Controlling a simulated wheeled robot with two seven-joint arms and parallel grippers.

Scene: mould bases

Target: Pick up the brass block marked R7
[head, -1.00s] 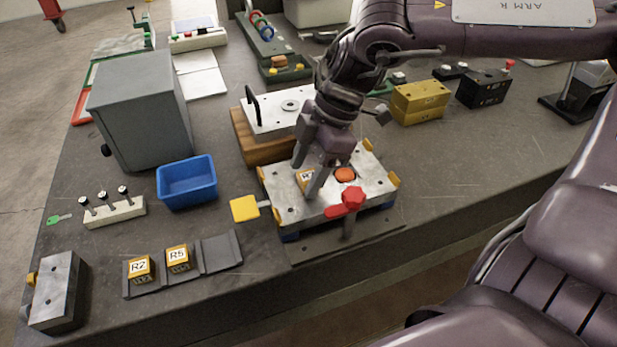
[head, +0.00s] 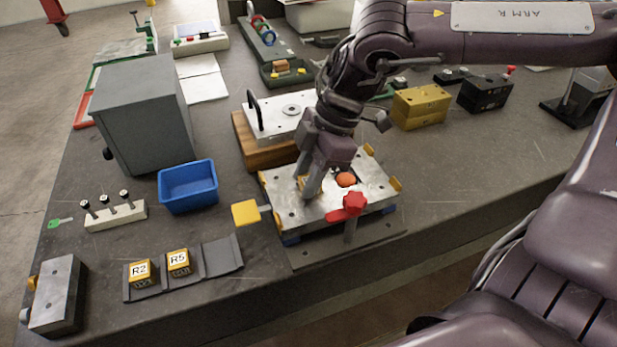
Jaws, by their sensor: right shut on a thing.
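My right gripper (head: 308,190) points down at the left part of the silver mould base (head: 292,214). It is shut on a small brass block (head: 302,184) there, mostly hidden by the fingers; its mark cannot be read, and I cannot tell whether it is clear of the plate. Two other brass blocks, marked R2 (head: 141,273) and R5 (head: 179,262), sit in the dark rack (head: 223,257) at the front left. The rack's right slot is empty. My left gripper is out of view.
An orange-red round piece (head: 345,179) and a red star knob (head: 354,203) are close right of the gripper. A yellow tab (head: 246,213) sticks out left. A blue bin (head: 188,186) and grey cabinet (head: 143,115) stand left. Bench front right is clear.

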